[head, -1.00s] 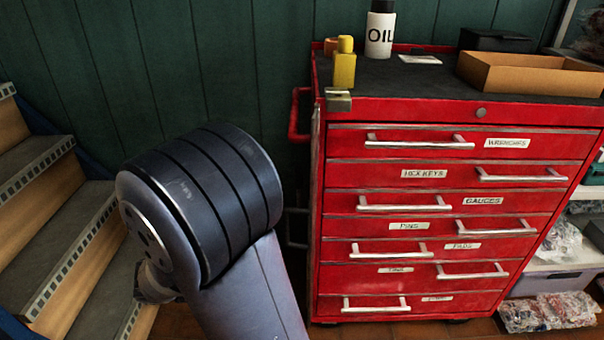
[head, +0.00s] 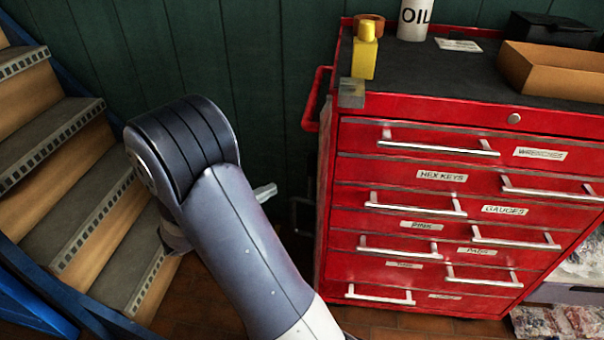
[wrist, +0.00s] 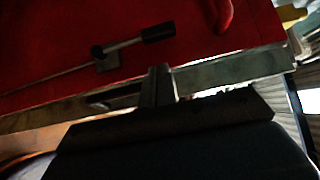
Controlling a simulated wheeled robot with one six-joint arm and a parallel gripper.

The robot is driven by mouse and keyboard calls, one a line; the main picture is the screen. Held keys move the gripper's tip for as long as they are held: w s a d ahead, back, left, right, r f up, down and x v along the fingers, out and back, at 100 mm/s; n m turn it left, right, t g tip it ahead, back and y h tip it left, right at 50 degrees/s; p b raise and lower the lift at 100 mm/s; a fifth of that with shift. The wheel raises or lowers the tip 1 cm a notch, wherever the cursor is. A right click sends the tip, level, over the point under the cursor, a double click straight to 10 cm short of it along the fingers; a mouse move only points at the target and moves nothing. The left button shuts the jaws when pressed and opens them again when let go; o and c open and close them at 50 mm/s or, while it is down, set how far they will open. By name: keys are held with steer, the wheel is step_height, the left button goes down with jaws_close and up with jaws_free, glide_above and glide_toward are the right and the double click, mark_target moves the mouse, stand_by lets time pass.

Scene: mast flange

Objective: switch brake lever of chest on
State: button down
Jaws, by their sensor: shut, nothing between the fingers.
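The red chest (head: 420,250), with several labelled drawers, stands at the right in the head view. In the wrist view a red panel (wrist: 60,40) fills the top. On it is a lever with a black grip (wrist: 157,32), a metal shaft and a dark bracket (wrist: 105,58), which I take for the brake lever. My gripper (wrist: 160,78) is shut and empty, just below the lever in that picture and seemingly apart from it. Contact is hard to judge in the dark view. In the head view my arm stands left of the chest, and the gripper's fingers cannot be made out.
Stairs (head: 70,200) with a blue stringer (head: 40,300) rise at the left. A red side handle (head: 314,100) sticks out from the chest. A yellow bottle (head: 365,55), an oil bottle (head: 414,20) and an open box (head: 550,75) stand on its top. The floor between is narrow.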

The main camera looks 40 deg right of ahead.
mark_target(314, 168)
steer(key=shift+d, duration=0.1)
steer(key=d+b, duration=0.1)
steer(key=d, duration=0.2)
steer(key=d+b, duration=0.1)
steer(key=d, duration=0.2)
steer(key=s+d, duration=0.1)
steer(key=d, duration=0.3)
steer(key=shift+b, duration=0.4)
steer(key=shift+w+r, duration=0.1)
